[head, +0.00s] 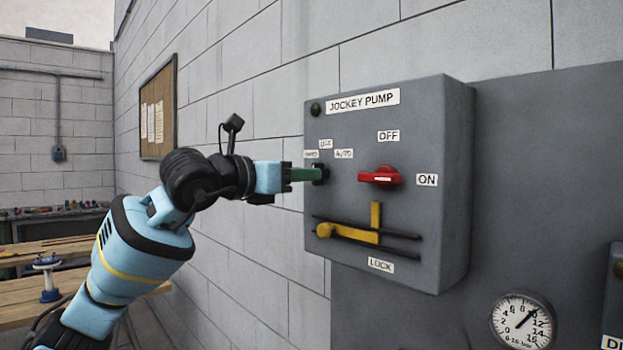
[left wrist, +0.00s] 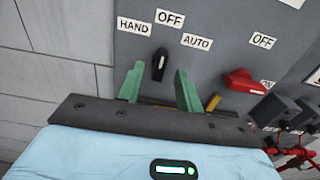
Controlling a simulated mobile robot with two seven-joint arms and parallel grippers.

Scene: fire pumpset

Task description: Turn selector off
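The jockey pump panel (head: 345,135) is a grey box on the wall with a small black selector knob (left wrist: 159,63) at its left. In the left wrist view the knob's white mark points up, roughly toward the OFF label (left wrist: 170,18), between HAND (left wrist: 134,26) and AUTO (left wrist: 196,41). My left gripper (head: 313,174) is at the knob, partly hiding it in the head view. In the left wrist view the green fingers of the left gripper (left wrist: 159,72) are open, one on each side of the knob, with visible gaps. My right gripper is not in view.
A red rotary switch (head: 381,176) with OFF and ON labels sits right of the selector. Below it is a yellow lever (head: 345,233) by a LOCK label. A pressure gauge (head: 522,320) is at lower right. A workbench (head: 60,270) stands at far left.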

